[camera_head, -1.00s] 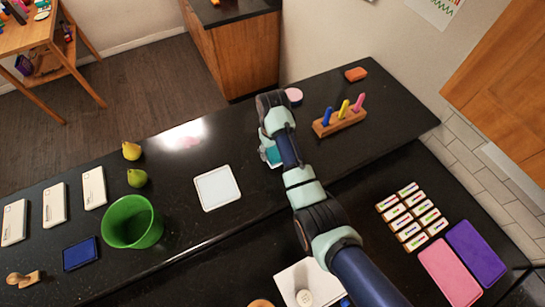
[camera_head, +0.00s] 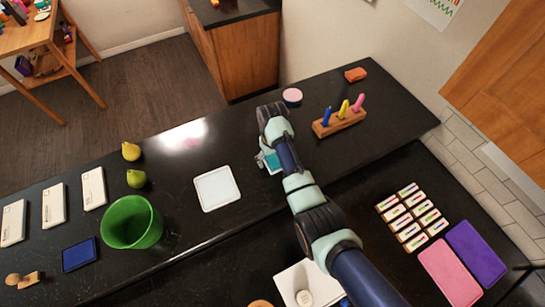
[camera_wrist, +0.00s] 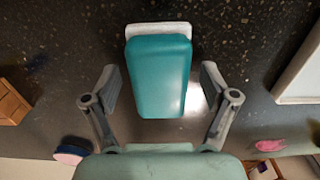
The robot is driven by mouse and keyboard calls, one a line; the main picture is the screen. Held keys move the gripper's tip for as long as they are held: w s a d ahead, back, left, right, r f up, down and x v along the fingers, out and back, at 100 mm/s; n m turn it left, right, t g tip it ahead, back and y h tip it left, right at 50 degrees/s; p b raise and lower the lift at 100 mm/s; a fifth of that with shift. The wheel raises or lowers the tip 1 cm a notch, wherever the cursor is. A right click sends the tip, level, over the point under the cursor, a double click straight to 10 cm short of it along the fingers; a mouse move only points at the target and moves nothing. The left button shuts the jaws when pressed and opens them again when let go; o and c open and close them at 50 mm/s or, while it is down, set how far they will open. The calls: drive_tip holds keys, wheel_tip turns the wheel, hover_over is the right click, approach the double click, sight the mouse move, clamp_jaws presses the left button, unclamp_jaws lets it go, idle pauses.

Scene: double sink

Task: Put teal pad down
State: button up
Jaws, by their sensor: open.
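The teal pad (camera_wrist: 160,78) is a rounded block with a white layer showing at its far end. In the head view the pad (camera_head: 273,163) shows only partly beside my arm, over the black counter to the right of the white square tray (camera_head: 217,188). My gripper (camera_wrist: 161,88) is open, with one finger on each side of the pad and a gap showing on both sides. The pad appears to lie on the counter, but its underside is hidden. In the head view my gripper (camera_head: 263,160) is mostly hidden by my wrist.
A wooden holder (camera_head: 339,122) with coloured pegs and a round pink-topped item (camera_head: 292,97) stand beyond my arm. An orange block (camera_head: 356,74) lies farther back. A green cup (camera_head: 132,223), pears and a blue pad (camera_head: 81,254) are at left. Counter right of the holder is clear.

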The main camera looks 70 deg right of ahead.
drive_tip(key=shift+r, duration=0.1)
wheel_tip(320, 180, up, 12)
drive_tip(key=p, duration=0.2)
drive_tip(key=shift+p, duration=0.35)
drive_tip(key=w+a+r+n+t+h, duration=0.15)
drive_tip(key=w+a, duration=0.25)
drive_tip(key=a, duration=0.5)
drive_tip(key=w+a+r+n+t, duration=0.2)
drive_tip(key=w+a+r+t, duration=0.15)
drive_tip(key=a, duration=0.55)
drive_tip(key=w+a+r+n+t+h, duration=0.1)
drive_tip(key=w+a+n+t, duration=0.1)
drive_tip(key=w+a, duration=0.45)
drive_tip(key=s+a+r+n+t+y, duration=0.1)
drive_tip(key=s+a+r+t, duration=0.2)
drive_tip(key=a+r, duration=0.2)
drive_tip(key=s+a+r+n+t+y, duration=0.1)
drive_tip(key=a+r, duration=0.4)
drive_tip(key=a, duration=0.7)
drive_tip(key=s+t, duration=0.1)
drive_tip(key=s, duration=0.1)
drive_tip(key=shift+s+n+t, duration=0.35)
drive_tip(key=shift+s+t, duration=0.05)
drive_tip(key=shift+a+y, duration=0.1)
drive_tip(key=shift+y, duration=0.15)
